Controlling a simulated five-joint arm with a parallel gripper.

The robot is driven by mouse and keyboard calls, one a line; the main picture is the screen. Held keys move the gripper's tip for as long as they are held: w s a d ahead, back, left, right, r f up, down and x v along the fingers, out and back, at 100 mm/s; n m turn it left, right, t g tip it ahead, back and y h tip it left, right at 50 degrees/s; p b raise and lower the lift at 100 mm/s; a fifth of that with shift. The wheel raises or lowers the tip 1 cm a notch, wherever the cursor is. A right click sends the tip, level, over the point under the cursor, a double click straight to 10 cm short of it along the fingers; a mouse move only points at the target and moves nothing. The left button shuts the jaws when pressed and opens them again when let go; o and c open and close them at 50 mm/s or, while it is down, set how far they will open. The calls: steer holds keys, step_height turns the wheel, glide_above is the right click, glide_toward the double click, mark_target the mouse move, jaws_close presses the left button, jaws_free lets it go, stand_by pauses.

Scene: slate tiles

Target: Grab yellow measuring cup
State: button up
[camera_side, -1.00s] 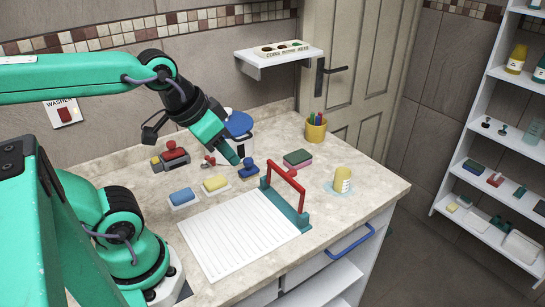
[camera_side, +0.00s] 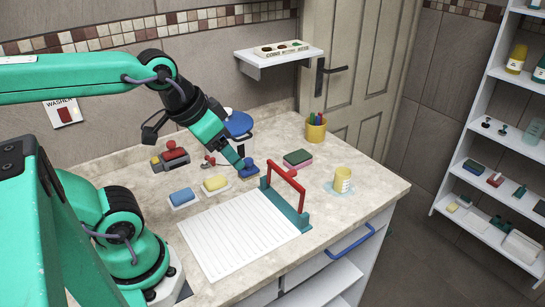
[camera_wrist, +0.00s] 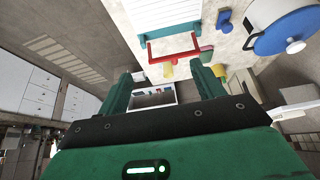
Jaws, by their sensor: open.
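The yellow measuring cup (camera_side: 342,179) stands on a pale blue coaster (camera_side: 332,188) on the right part of the counter in the side view.
The red-handled teal holder (camera_side: 284,185) with white lined paper (camera_side: 230,232) lies between my gripper and the cup. A sponge (camera_side: 298,158), yellow pen cup (camera_side: 315,130), blue stamp (camera_side: 248,169) and blue-lidded pot (camera_side: 238,124) stand nearby. The counter around the cup is clear.

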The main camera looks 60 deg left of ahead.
steer(key=shift+w+r, duration=0.1)
steer(key=g, duration=0.6)
glide_above(342, 177)
steer(key=w+a, duration=0.2)
step_height(342, 177, down, 16)
steer(key=shift+m, duration=0.4)
steer(key=shift+s+d+f, duration=0.1)
steer(key=shift+d+f, duration=0.1)
steer(key=shift+f, duration=1.7)
steer(key=shift+d+f, duration=0.15)
steer(key=shift+f, duration=1.75)
steer(key=c, duration=1)
